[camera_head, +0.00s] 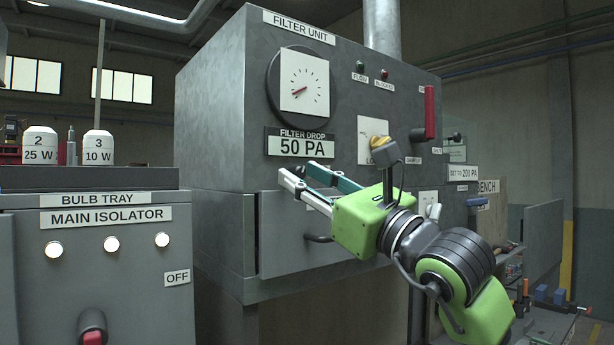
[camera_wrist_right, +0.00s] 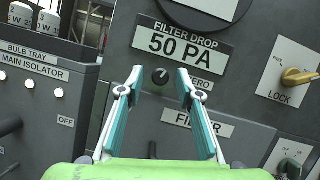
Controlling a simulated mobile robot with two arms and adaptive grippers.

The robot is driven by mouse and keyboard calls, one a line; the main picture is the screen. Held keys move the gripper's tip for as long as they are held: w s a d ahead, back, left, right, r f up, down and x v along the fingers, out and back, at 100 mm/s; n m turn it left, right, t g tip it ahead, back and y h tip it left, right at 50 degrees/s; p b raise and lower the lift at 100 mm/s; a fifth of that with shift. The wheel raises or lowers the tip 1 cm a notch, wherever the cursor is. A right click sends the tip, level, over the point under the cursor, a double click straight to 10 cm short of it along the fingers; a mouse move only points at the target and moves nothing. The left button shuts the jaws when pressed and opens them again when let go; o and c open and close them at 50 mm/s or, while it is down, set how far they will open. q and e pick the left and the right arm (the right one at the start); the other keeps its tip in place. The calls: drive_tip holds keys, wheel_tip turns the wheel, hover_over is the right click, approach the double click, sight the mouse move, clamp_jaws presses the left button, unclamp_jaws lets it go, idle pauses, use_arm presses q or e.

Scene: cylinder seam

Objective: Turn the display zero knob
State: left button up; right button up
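The zero knob (camera_wrist_right: 161,76) is a small round black knob with a white mark, just below the FILTER DROP display (camera_wrist_right: 181,45) reading 50 PA. The ZERO label (camera_wrist_right: 201,84) is partly covered by a finger. My right gripper (camera_head: 297,170) is open, its fingers below the display (camera_head: 301,143) in the head view. In the right wrist view the knob appears between the two fingertips, with a gap on each side; I cannot tell how far they are from the panel. My left gripper is not in view.
The filter drawer (camera_head: 285,240) with its black handle lies below. A yellow lock knob (camera_wrist_right: 298,77) is to the right, and a red damper handle (camera_head: 430,112) farther right. The isolator cabinet (camera_head: 110,270) stands at the left.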

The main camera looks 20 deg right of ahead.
clamp_jaws()
drive_tip(key=shift+d+n+g+y+b, duration=0.15)
drive_tip(key=shift+n+g+y+b, duration=0.3)
drive_tip(key=shift+n, duration=0.45)
drive_tip(key=shift+n+g+y, duration=0.35)
drive_tip(key=shift+n+y, duration=0.2)
drive_tip(key=shift+n, duration=0.75)
drive_tip(key=shift+r, duration=0.1)
drive_tip(key=shift+o, duration=0.5)
unclamp_jaws()
